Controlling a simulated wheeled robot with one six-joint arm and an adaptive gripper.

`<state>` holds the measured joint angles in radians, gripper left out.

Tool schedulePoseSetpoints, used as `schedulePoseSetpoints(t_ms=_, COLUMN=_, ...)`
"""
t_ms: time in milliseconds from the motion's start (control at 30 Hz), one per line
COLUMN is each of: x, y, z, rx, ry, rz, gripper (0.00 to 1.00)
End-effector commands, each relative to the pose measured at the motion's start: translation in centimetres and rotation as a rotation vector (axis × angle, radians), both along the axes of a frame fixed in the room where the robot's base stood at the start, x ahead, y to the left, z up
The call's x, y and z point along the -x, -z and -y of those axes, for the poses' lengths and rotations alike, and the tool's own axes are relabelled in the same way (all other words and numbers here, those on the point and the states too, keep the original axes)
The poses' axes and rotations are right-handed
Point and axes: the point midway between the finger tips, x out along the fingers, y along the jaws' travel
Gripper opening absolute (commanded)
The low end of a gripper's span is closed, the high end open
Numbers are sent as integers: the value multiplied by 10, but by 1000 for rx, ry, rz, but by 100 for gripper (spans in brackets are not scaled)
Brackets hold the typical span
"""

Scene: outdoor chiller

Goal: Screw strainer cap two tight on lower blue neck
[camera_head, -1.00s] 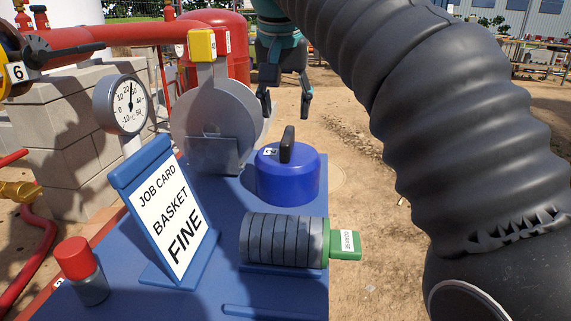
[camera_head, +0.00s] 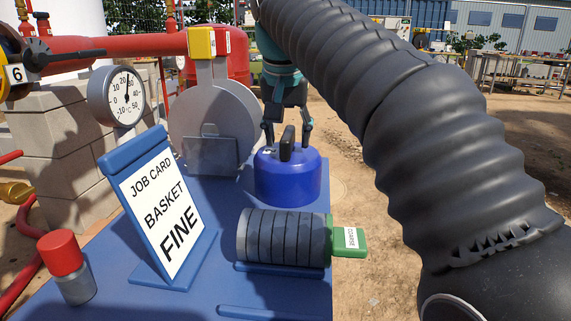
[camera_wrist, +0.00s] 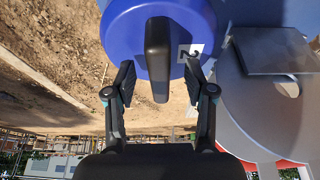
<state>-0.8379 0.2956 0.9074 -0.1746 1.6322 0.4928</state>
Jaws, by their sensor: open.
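The blue strainer cap (camera_head: 291,182) sits on the blue table, with a dark upright grip bar (camera_head: 287,146) on top. In the wrist view the cap (camera_wrist: 125,35) fills the top, with its bar (camera_wrist: 157,60) and a white label reading 2. My gripper (camera_head: 287,135) is just over the cap, pointing down. In the wrist view my gripper (camera_wrist: 158,78) is open, one finger on each side of the bar, with a visible gap on both sides. The lower blue neck cannot be made out in these frames.
A job card (camera_head: 163,205) reading BASKET FINE stands left of the cap. A grey ribbed cylinder with a green COARSE tag (camera_head: 349,242) lies in front of it. A grey disc (camera_head: 212,120) stands behind left, near a gauge (camera_head: 117,96). A red-capped jar (camera_head: 66,268) is front left.

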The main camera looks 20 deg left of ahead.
Motion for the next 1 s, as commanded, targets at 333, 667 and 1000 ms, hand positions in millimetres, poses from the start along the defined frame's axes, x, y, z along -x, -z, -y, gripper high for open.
schedulePoseSetpoints(t_ms=333, x=0, y=0, z=0, rx=0, ry=0, rz=0, gripper=0)
schedulePoseSetpoints(t_ms=667, x=0, y=-12, z=0, rx=-2, ry=0, rz=2, gripper=0)
schedulePoseSetpoints(t_ms=1000, x=0, y=-36, z=0, rx=-2, ry=0, rz=2, gripper=0)
